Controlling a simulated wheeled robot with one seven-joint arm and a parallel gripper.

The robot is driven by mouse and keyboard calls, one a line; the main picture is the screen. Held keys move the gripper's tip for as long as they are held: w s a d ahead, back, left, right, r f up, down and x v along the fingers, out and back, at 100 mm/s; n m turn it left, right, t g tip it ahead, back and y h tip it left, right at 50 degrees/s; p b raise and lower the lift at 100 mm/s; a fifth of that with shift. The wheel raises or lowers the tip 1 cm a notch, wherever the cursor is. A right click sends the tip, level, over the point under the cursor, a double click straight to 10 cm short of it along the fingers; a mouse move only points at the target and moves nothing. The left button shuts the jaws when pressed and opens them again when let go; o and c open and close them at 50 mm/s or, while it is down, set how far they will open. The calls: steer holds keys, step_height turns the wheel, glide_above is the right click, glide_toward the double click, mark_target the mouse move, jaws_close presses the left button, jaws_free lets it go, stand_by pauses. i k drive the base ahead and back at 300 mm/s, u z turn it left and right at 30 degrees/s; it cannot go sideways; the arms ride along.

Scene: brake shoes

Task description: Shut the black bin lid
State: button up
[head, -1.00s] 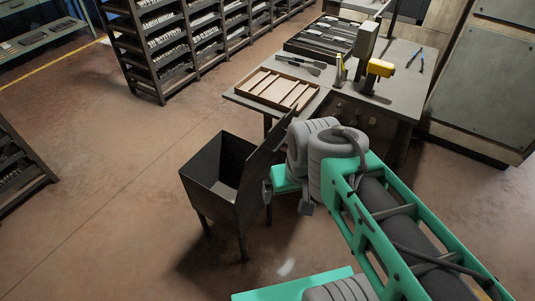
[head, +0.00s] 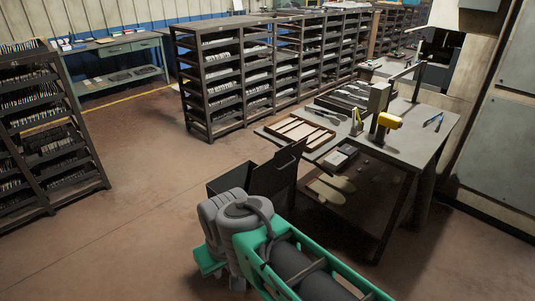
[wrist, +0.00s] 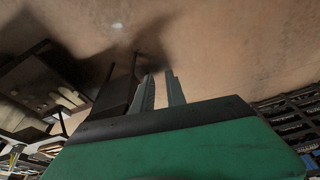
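The black bin (head: 232,179) stands in the middle of the head view, with its lower part hidden behind my arm. Its black lid (head: 277,174) is raised, standing steeply on the bin's right side. In the wrist view a dark panel of the bin (wrist: 117,97) shows just left of my fingers; I cannot tell whether it is the lid or a wall. My gripper (wrist: 160,80) has its two grey fingers apart with bare floor between them, and nothing is held. In the head view my wrist is in front of the bin, and the fingers are hidden.
A workbench (head: 425,150) with a wooden tray (head: 299,133) and a yellow-headed tool (head: 389,121) stands right of the bin, close to the lid. Shelf racks (head: 212,85) stand behind, and another rack (head: 50,140) is at left. The floor at left is open.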

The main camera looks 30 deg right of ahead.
mark_target(271, 177)
steer(key=u, duration=0.2)
steer(key=i, duration=0.7)
steer(key=z, duration=0.5)
steer(key=i, duration=0.65)
steer(key=z, duration=0.6)
